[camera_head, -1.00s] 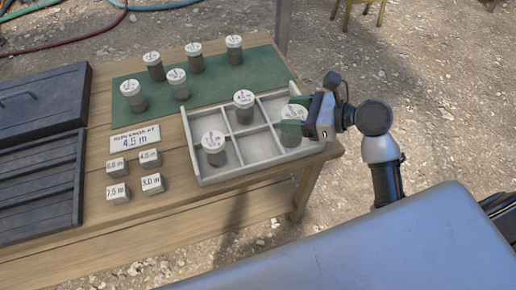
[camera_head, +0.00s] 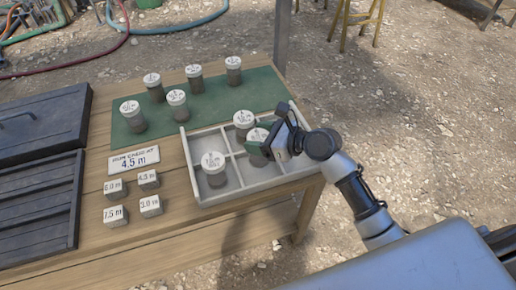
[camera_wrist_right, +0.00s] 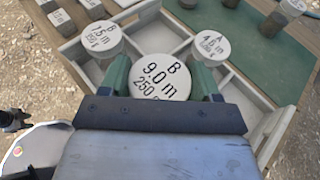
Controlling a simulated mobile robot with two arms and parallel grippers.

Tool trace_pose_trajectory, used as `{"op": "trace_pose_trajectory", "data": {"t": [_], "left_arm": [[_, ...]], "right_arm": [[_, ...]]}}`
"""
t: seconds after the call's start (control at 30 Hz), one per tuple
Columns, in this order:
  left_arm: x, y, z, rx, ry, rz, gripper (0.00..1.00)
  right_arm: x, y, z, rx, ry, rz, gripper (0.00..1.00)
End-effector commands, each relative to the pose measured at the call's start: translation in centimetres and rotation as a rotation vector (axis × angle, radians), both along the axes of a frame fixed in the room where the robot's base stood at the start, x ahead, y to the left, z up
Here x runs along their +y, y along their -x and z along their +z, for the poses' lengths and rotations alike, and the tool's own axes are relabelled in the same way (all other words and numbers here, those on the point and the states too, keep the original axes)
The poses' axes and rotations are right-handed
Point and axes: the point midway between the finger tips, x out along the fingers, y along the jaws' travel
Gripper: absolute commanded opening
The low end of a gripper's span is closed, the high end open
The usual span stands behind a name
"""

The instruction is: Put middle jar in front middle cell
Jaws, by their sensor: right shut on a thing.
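My right gripper (camera_head: 269,146) is shut on a grey jar with a white lid (camera_head: 257,135). In the right wrist view the lid (camera_wrist_right: 160,78) reads "B 9.0 m 250" between the green fingers (camera_wrist_right: 161,80). The jar is over the front middle cell of the pale divided tray (camera_head: 222,197); its base is hidden, so I cannot tell whether it touches the floor. Another jar (camera_head: 213,168) stands in the front left cell, and one (camera_head: 243,121) in the back middle cell. My left gripper is out of view.
Several lidded jars (camera_head: 178,104) stand on a green mat (camera_head: 209,106) behind the tray. A "4.5 m" sign (camera_head: 134,160) and small labelled blocks (camera_head: 115,215) are left of it. Dark panels (camera_head: 38,195) lie at the far left. The front right cell looks empty.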

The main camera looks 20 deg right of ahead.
Motion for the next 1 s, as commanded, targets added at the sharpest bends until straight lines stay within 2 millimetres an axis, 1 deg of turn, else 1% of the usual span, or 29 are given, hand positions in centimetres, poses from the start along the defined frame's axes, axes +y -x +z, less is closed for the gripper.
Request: {"op": "trace_pose_trajectory", "data": {"t": [0.07, 0.17, 0.3, 0.4, 0.73, 0.77, 0.9, 1.0], "left_arm": [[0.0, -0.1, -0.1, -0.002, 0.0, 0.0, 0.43], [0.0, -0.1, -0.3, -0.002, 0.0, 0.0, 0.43], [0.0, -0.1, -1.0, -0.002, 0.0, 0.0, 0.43], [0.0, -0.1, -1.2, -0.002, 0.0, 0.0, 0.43], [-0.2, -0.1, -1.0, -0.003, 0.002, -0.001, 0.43], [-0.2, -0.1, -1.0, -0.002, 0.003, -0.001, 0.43], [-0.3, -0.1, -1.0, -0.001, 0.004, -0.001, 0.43], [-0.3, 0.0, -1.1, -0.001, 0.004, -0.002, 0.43]], "right_arm": [[0.3, -0.2, -0.2, -0.001, -0.001, 0.0, 0.31], [0.3, -0.2, -1.1, 0.0, 0.0, 0.0, 0.31], [0.3, -0.2, -3.3, 0.001, 0.0, 0.0, 0.31], [0.3, -0.2, -4.2, 0.0, 0.0, -0.001, 0.31], [0.3, -0.2, -4.4, 0.0, -0.001, -0.001, 0.31], [0.3, -0.2, -4.4, 0.001, -0.001, 0.0, 0.65], [0.3, -0.2, -4.4, 0.0, 0.0, 0.0, 0.87], [0.3, -0.2, -4.4, 0.0, 0.0, 0.0, 0.88]]}}
